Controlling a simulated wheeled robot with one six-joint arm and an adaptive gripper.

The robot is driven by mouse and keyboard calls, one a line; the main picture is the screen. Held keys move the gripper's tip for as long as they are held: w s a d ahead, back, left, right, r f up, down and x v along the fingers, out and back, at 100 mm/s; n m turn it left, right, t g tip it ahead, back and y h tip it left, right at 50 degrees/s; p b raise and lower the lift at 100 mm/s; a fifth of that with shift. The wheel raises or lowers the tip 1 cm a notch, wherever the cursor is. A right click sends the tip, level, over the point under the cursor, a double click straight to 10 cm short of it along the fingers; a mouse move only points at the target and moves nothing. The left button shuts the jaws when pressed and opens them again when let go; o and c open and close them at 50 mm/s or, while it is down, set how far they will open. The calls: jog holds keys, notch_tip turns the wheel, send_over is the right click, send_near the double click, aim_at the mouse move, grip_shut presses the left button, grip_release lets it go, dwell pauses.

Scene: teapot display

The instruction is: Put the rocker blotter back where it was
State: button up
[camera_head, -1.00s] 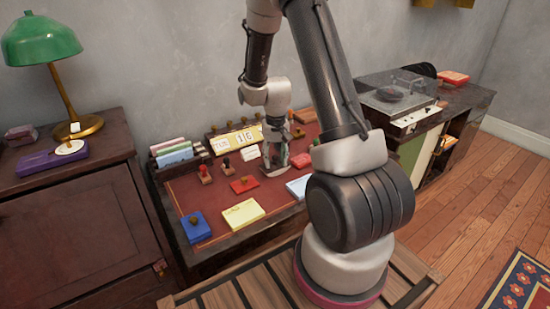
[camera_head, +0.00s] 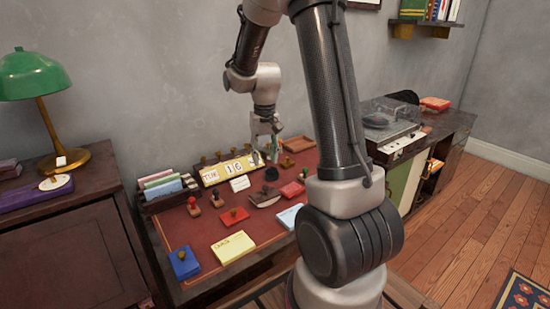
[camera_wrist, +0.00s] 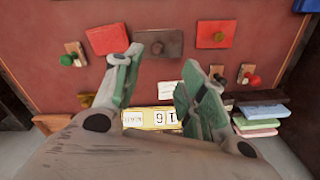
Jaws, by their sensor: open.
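In the wrist view the blotter (camera_wrist: 160,50) is at the top middle, beyond the fingertips. My gripper (camera_head: 264,150) is raised above the back of the desk near the calendar, behind the blotter and apart from it. In the wrist view my gripper (camera_wrist: 156,82) has its green-padded fingers spread, with nothing held between them.
The date calendar (camera_head: 234,169) and a card file (camera_head: 163,186) stand along the desk's back. Several stamps, a red pad (camera_head: 234,221), a blue pad (camera_head: 184,264) and a yellow note pad (camera_head: 233,247) surround the blotter. A lamp (camera_head: 35,80) stands left; a record player (camera_head: 385,125) stands right.

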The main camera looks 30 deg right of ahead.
jog(key=s+a+r+n+t, duration=0.2)
jog(key=s+a+r, duration=0.1)
jog(key=s+r, duration=0.85)
jog(key=s+a+r+n+t, duration=0.1)
jog(key=s+r, duration=0.4)
jog(key=s, duration=0.6)
jog(key=shift+s+a+n+t, duration=0.3)
jog(key=shift+s+a+t, duration=0.1)
jog(key=shift+a+t, duration=0.15)
